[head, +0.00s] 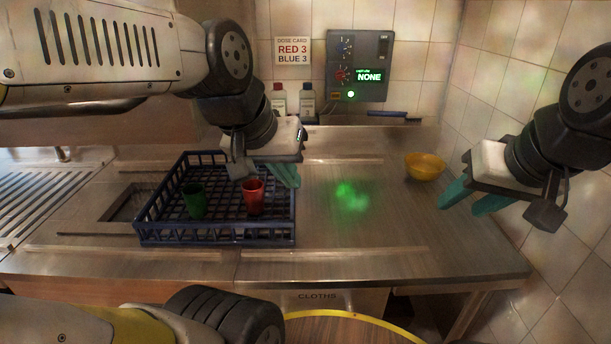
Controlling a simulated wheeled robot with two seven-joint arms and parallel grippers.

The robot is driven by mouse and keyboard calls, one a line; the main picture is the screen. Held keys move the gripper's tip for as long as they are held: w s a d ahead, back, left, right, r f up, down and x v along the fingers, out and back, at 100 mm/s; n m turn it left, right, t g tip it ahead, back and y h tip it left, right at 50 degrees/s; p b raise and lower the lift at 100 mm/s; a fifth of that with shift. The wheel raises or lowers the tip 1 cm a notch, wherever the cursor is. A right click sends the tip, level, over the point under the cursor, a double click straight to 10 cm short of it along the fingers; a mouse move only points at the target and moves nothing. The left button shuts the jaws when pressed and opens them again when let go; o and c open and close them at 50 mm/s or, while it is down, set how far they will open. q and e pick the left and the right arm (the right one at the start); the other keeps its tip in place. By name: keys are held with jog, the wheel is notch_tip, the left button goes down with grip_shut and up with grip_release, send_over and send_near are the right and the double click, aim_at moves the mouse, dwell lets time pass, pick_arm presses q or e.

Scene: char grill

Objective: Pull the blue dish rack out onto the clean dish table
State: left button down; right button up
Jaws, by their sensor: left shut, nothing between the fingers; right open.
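The blue dish rack (217,239) sits on the steel counter left of centre, its right edge over the left part of the clean dish table (365,235). A green cup (194,201) and a red cup (254,197) stand in it. My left gripper (292,178) is shut and empty, with its teal fingers at the rack's right back corner; I cannot tell whether they touch the rim. My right gripper (468,200) is open and empty, above the right side of the table, apart from the rack.
A yellow bowl (425,166) sits at the back right of the table. A control box (360,65) reading NONE hangs on the tiled wall, beside a dose card (292,50). Two bottles stand below the card. The table's middle is clear, with a green glow (351,196) on it.

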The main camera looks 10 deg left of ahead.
pick_arm(q)
jog(key=n+g+y, duration=0.2)
jog(key=n+g, duration=0.4)
jog(key=n, duration=1.5)
send_over(276, 194)
notch_tip(276, 194, down, 12)
notch_tip(276, 194, down, 10)
jog(key=shift+s+r, duration=0.1)
jog(key=shift+r, duration=0.05)
jog(key=d, duration=0.2)
jog(key=shift+w+d+r, duration=0.2)
jog(key=shift+w+d, duration=0.1)
jog(key=shift+d, duration=0.05)
jog(key=shift+w+d, duration=0.15)
jog(key=shift+d, duration=0.4)
